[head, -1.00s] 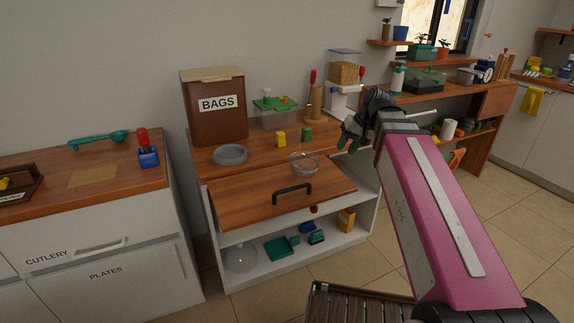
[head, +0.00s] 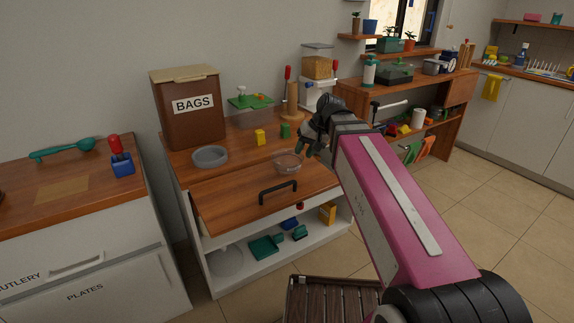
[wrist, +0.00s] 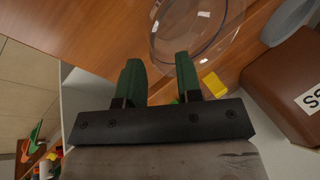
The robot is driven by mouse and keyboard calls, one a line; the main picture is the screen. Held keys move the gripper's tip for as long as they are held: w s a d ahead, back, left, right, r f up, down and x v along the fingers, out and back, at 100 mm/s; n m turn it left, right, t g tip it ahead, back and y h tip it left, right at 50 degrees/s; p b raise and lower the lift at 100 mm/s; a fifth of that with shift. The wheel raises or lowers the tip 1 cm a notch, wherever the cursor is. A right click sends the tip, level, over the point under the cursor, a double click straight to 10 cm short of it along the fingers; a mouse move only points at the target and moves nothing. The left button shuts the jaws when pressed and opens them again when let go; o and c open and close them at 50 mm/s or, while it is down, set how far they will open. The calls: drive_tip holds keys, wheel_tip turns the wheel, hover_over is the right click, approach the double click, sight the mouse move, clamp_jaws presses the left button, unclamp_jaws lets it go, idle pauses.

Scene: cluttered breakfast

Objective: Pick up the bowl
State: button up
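A clear glass bowl (head: 287,162) sits upright near the front of the wooden cabinet top, behind the black handle. In the wrist view the glass bowl (wrist: 205,28) is at the top, just beyond the fingertips, partly cut off by the frame edge. My gripper (head: 307,148) is close to the bowl's right side in the head view. In the wrist view my gripper (wrist: 159,72) has two green fingers spread apart with nothing between them. The right finger overlaps the bowl's near rim in that view; I cannot tell whether they touch. A grey round dish (head: 210,156) stands farther left.
A brown BAGS bin (head: 190,125) stands at the back left of the cabinet. A yellow block (head: 260,137), a green block (head: 285,130) and a clear container with a green lid (head: 250,110) are behind the bowl. A dispenser (head: 318,72) stands at the back.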

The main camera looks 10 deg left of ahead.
sight(302, 156)
drive_tip(key=shift+d+x, duration=0.15)
drive_tip(key=shift+x, duration=1.1)
drive_tip(key=shift+d+x, duration=0.1)
drive_tip(key=shift+x, duration=1.2)
drive_tip(key=shift+s+f, duration=0.1)
drive_tip(key=shift+s, duration=0.05)
clamp_jaws()
